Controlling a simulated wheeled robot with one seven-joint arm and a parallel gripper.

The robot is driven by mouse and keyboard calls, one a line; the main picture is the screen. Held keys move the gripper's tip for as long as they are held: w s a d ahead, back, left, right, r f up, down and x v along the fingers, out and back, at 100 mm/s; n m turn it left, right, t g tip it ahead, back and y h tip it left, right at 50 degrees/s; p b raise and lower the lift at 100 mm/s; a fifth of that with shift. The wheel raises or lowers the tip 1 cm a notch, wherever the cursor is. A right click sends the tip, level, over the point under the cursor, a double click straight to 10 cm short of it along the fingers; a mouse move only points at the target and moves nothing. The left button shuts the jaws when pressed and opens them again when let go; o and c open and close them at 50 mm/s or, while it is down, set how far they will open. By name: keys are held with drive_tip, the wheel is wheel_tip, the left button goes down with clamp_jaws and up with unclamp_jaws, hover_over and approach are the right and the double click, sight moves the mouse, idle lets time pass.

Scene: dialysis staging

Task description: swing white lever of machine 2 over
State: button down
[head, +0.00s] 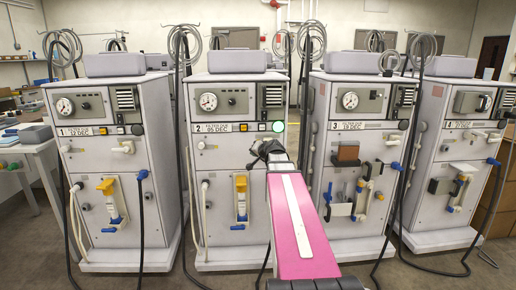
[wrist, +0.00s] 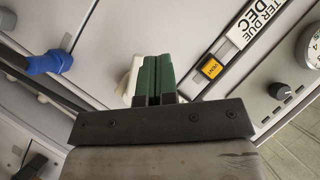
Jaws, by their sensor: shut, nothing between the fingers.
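Machine 2 (head: 222,165) stands left of centre in the head view, with a gauge and a green-lit button on its upper panel. My pink arm reaches up to its front, and my dark gripper (head: 266,148) is at the panel's right side, hiding the white lever there. In the wrist view my gripper's green fingers (wrist: 157,62) are shut together and empty, close to the machine front. A white part, apparently the lever (wrist: 133,72), shows just left of the fingers, partly hidden behind them. I cannot tell whether they touch.
Machine 1 (head: 103,190) stands to the left, machine 3 (head: 335,215) and machine 4 (head: 440,205) to the right. A blue connector (wrist: 45,63) with a dark hose is left of my fingers. A yellow button (wrist: 212,68) is to their right. The floor in front is clear.

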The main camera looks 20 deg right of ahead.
wheel_tip(320, 180, up, 11)
drive_tip(key=w+a+n+g+h, duration=0.1)
drive_tip(key=a+n+g+h, duration=0.2)
drive_tip(key=n+g+h, duration=0.4)
drive_tip(key=w+d+f, duration=0.2)
drive_tip(key=d+f, duration=0.1)
drive_tip(key=f, duration=0.2)
drive_tip(key=w+d+f+m+t+h, duration=0.1)
drive_tip(key=w+d+f, duration=0.2)
drive_tip(key=f, duration=0.2)
drive_tip(key=shift+w+d+f, duration=0.25)
drive_tip(key=shift+w+f, duration=0.05)
drive_tip(key=shift+w, duration=0.05)
